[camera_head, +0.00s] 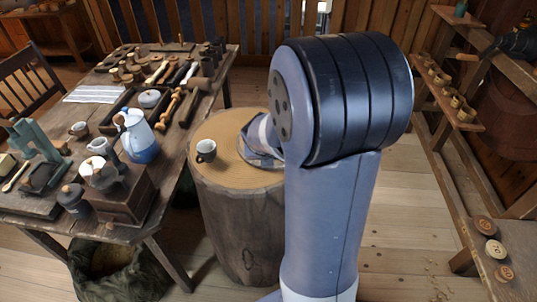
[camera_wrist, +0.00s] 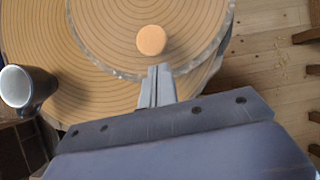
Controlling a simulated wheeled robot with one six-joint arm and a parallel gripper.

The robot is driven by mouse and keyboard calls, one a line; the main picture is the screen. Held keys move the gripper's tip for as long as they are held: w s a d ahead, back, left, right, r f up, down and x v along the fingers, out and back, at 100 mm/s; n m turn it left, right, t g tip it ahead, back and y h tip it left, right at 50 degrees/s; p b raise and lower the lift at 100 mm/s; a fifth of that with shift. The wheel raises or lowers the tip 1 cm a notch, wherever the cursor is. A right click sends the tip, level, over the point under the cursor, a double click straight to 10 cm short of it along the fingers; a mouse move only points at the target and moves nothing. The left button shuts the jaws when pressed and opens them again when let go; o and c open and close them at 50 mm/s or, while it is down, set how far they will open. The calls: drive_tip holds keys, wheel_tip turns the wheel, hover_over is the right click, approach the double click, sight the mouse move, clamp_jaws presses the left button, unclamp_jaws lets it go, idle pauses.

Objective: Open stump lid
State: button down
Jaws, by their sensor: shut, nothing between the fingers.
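The stump (camera_head: 238,225) stands upright beside the table, with a pale ringed top. Its round lid (camera_wrist: 110,22) fills much of the wrist view, bounded by a thin grey ring and lying about level with the top. A round orange-tan wooden knob (camera_wrist: 151,40) stands on the lid. My gripper (camera_wrist: 159,72) is shut and empty. In the wrist view its fingertips are just below the knob, near the lid's edge; I cannot tell whether they touch the lid. In the head view my arm hides most of the lid and the knob.
A dark mug (camera_head: 206,151) stands on the stump top left of the lid. The crowded table (camera_head: 150,205) with a blue-and-white pot (camera_head: 139,137) is close on the left. Shelves (camera_head: 452,112) line the right wall. Bare floor (camera_head: 405,215) lies right of my arm.

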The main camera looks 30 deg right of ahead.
drive_tip(key=shift+x, duration=0.75)
drive_tip(key=shift+r, duration=0.15)
